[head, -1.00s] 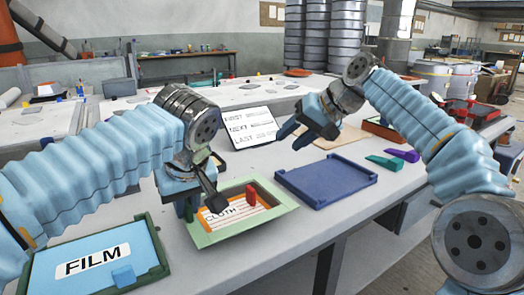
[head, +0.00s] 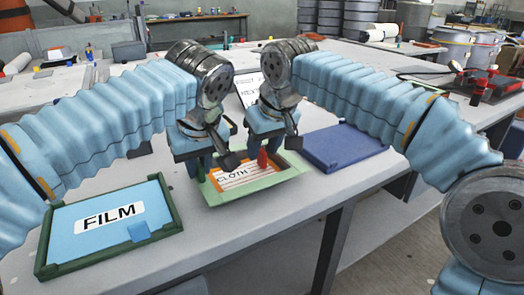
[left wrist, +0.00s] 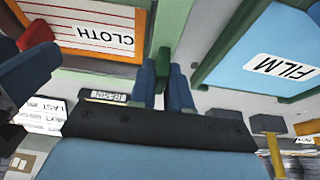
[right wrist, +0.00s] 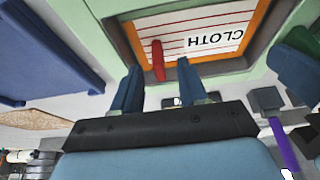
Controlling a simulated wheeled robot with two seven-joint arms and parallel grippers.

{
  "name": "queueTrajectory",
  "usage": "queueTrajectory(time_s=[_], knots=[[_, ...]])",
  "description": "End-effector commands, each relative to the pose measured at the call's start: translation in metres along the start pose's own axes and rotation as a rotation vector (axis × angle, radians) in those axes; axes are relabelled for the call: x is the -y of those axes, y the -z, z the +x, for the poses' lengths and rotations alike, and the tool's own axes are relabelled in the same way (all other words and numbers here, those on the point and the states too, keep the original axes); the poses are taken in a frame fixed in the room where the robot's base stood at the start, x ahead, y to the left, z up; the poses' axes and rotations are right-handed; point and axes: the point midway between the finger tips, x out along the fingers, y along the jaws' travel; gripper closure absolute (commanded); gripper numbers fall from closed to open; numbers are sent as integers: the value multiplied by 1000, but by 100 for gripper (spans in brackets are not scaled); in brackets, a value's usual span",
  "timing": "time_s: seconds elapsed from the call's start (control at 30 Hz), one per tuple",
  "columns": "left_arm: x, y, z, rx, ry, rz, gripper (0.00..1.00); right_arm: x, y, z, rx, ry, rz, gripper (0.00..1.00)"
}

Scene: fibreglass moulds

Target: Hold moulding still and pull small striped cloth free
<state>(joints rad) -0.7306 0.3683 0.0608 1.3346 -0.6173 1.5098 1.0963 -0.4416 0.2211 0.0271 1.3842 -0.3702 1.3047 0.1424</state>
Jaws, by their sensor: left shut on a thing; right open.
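The moulding is a pale green shallow tray (head: 240,194) in the middle of the table's front. The small striped cloth (head: 233,179), orange-edged with red stripes and labelled CLOTH, lies inside it. A red tab (head: 262,159) stands up from the cloth. My left gripper (head: 199,168) is shut on a dark green block at the moulding's left edge; the block shows between its fingers in the left wrist view (left wrist: 163,62). My right gripper (head: 262,143) is open above the tray's far side. In the right wrist view the red tab (right wrist: 158,60) is ahead, between its fingertips, apparently not gripped.
A dark green tray with blue film (head: 110,221) labelled FILM stands at the left front. A dark blue tray (head: 342,146) lies right of the moulding. A white sign (head: 248,88) stands behind my grippers, partly hidden. The two wrists are close together.

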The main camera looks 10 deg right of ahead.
Motion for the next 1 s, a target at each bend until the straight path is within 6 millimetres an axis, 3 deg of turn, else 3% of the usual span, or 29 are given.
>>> queueTrajectory(time_s=[0.2,0.5,0.8,1.0], knots=[[0,0,0,0,0,0,100,0,0,21,0,0,2,57],[0,0,0,0,0,0,100,0,0,24,0,0,2,57],[0,0,0,0,0,0,100,0,0,24,-1,0,2,100],[0,0,0,0,0,0,100,0,1,22,-1,0,2,100]])
